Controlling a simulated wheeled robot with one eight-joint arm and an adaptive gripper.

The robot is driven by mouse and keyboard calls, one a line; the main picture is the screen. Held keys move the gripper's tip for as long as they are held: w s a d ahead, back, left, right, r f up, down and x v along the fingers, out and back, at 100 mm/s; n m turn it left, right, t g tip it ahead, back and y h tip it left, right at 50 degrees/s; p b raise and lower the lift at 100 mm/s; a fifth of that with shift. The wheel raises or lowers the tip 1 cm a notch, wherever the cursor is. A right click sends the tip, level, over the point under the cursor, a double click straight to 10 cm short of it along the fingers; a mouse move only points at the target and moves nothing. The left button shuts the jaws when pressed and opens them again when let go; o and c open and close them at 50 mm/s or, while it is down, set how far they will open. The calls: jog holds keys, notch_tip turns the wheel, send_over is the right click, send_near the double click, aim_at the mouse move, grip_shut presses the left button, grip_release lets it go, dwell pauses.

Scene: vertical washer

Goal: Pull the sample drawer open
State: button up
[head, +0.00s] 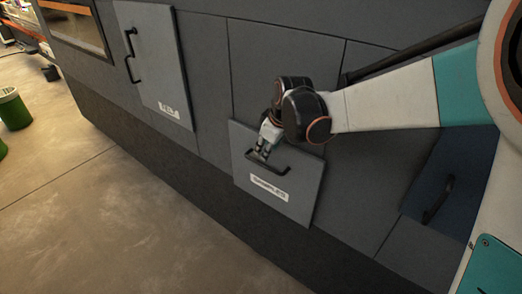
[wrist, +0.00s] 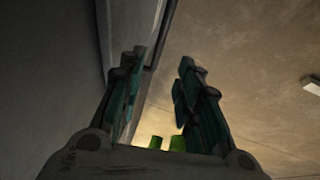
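The sample drawer (head: 300,205) is a grey square front with a white label reading roughly "SAMPLES", low on the machine in the head view. Its black bar handle (head: 282,170) runs across the upper part of the front. My gripper (head: 260,155) is at the left part of the handle and overlaps it in the head view. I cannot tell whether it touches the handle. In the wrist view my gripper (wrist: 163,58) has its two teal fingers apart, with a gap between the tips. The handle is not clearly visible between them. Whether the drawer front stands out from the machine is unclear.
A taller grey door (head: 155,65) with a black handle is on the left. A dark blue panel (head: 455,180) with a handle is on the right, partly behind my arm. Open floor (head: 120,220) lies in front. A green bin (head: 14,110) stands far left.

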aim_at(262, 164)
jog(key=b+x, duration=0.2)
jog(key=x, duration=0.7)
jog(key=shift+w+f+b, duration=0.15)
jog(key=shift+f+b, duration=0.05)
jog(key=shift+b, duration=0.15)
grip_shut()
